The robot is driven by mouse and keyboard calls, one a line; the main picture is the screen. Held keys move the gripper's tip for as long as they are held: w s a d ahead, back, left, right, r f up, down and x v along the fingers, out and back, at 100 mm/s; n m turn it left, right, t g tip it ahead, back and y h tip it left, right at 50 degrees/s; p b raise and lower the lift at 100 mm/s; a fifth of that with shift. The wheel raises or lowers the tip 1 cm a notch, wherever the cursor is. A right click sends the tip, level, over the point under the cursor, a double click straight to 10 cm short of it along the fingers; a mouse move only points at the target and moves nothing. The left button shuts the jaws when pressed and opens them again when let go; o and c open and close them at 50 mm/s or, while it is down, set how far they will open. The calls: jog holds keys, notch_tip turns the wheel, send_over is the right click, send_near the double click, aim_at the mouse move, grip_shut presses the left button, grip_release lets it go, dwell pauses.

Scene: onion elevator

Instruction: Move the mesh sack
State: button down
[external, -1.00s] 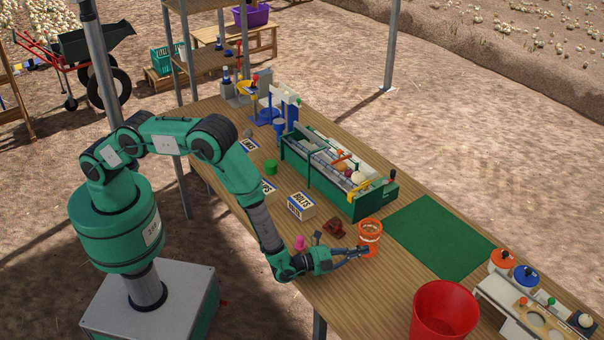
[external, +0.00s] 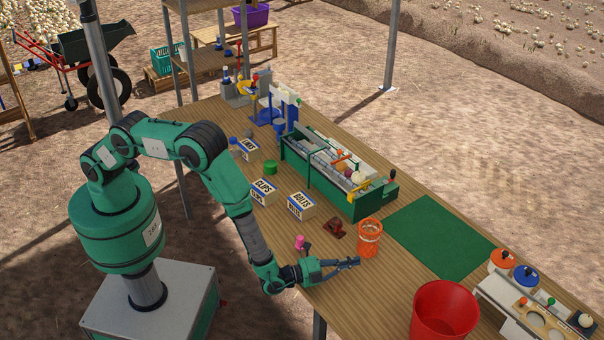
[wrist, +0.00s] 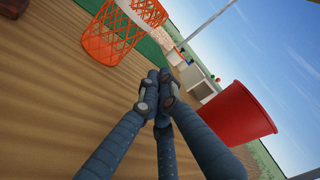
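The orange mesh sack (external: 369,240) stands upright on the wooden table, left of the green mat. In the wrist view the sack (wrist: 112,38) is at the upper left, and its open netting shows nothing that I can make out inside. My gripper (external: 357,263) is just in front of and left of the sack's base, low over the table and apart from it. In the wrist view the fingertips of my gripper (wrist: 158,88) are together with nothing visible between them. The sack is beside the fingers, not in them.
A red bucket (external: 444,312) stands to the right near the front edge. A small brown object (external: 335,229) and a pink item (external: 300,243) are left of the sack. The green mat (external: 440,237) is clear. Labelled boxes (external: 300,206) stand farther back.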

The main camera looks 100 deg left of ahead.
jog(key=shift+v, duration=1.9)
